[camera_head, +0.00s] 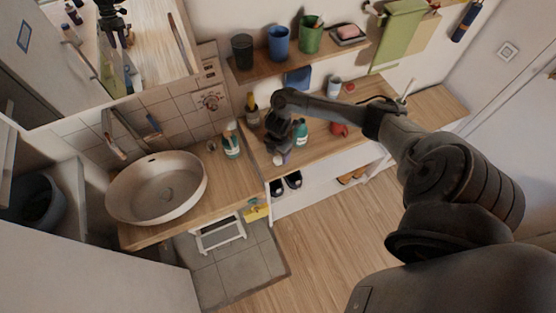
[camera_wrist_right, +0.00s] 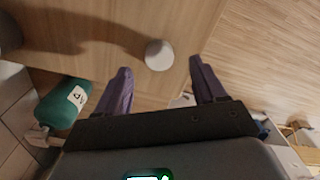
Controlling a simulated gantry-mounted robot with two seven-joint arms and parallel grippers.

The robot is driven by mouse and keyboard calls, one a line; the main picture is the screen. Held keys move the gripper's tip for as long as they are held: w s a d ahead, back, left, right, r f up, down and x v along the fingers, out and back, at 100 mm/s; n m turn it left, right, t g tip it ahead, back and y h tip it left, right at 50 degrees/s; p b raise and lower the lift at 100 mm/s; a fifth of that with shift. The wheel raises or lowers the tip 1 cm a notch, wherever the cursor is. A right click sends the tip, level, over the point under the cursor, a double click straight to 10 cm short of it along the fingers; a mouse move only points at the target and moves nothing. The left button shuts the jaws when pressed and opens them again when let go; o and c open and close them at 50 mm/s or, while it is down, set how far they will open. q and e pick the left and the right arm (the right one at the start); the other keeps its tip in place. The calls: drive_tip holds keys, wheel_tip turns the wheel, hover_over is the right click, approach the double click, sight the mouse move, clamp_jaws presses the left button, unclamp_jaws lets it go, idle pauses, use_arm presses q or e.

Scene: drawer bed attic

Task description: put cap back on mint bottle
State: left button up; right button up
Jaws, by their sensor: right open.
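A small white cap (camera_wrist_right: 159,55) stands on the wooden counter (camera_wrist_right: 105,25) in the right wrist view. It lies ahead of and between the two spread purple fingers of my right gripper (camera_wrist_right: 160,82), which is open and empty. In the head view, my right gripper (camera_head: 280,147) is low over the counter's front edge, and I cannot clearly make out the cap there. A teal-green bottle (camera_head: 232,147) with a pale label stands right of the sink; another teal bottle (camera_head: 301,132) stands behind my gripper. The wrist view shows a labelled teal bottle (camera_wrist_right: 62,103) at left. My left gripper is not in view.
A round sink basin (camera_head: 158,188) fills the left counter. A red mug (camera_head: 339,129) and a white cup (camera_head: 334,86) stand further right. A shelf above holds a black cup (camera_head: 242,51), a blue cup (camera_head: 279,43) and a green cup (camera_head: 311,35).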

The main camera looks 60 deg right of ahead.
sight(278, 160)
drive_tip(key=shift+f, duration=1.85)
drive_tip(key=c, duration=1.1)
